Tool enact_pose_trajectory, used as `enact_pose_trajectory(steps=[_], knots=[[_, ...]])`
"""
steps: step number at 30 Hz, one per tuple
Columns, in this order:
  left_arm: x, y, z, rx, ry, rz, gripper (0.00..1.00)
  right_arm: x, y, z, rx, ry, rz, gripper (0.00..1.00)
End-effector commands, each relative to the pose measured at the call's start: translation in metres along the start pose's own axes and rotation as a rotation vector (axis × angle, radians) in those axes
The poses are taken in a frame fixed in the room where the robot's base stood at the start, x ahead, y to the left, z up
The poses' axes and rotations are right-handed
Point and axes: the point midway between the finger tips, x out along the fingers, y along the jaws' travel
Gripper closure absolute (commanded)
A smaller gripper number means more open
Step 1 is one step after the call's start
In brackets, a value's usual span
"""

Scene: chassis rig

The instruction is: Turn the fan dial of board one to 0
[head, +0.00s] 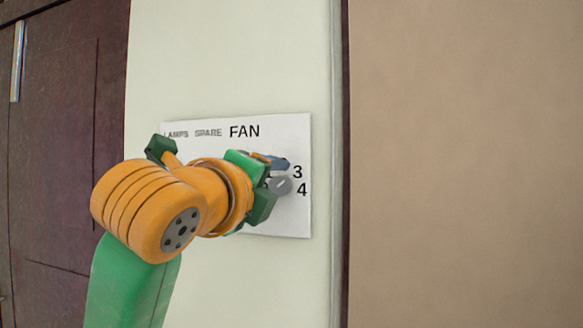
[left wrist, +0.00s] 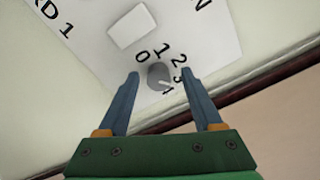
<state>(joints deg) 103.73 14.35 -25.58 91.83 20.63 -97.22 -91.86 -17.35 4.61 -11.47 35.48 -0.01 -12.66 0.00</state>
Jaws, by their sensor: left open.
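Board one is a white panel (head: 285,222) on the pale wall, with the label FAN and the numbers 3 and 4 showing in the head view. The grey fan dial (head: 281,186) sits beside the 4. In the left wrist view, the dial (left wrist: 157,74) has 0 to 4 printed around it, and its white mark points at about 4. My left gripper (left wrist: 164,82) is open, its blue fingers on either side of the dial. Whether they touch it I cannot tell. In the head view, the left gripper (head: 282,174) hides part of the board. My right gripper is not in view.
A pale rectangular piece (left wrist: 131,26) is on the board near the dial. LAMPS and SPARE labels (head: 193,133) are left of FAN. A dark door (head: 60,150) stands at the left, and a dark trim strip (head: 345,150) and tan wall (head: 470,160) at the right.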

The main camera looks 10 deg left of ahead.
Motion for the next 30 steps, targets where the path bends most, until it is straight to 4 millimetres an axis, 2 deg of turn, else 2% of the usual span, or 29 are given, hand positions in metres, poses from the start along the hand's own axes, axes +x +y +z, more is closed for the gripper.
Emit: enact_pose_trajectory(steps=[8,15,23,30], knots=[[0.0049,0.0009,-0.0005,-0.001,-0.001,-0.001,0.33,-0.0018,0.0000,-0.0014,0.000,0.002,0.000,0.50],[0.0048,0.0010,-0.0005,-0.001,0.000,0.000,0.98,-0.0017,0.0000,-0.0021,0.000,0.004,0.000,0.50],[0.0047,0.0013,-0.0007,-0.014,0.000,0.000,1.00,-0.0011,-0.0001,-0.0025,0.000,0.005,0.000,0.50],[0.0049,0.0026,-0.0013,-0.112,0.001,0.001,1.00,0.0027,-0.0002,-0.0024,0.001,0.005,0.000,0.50]])
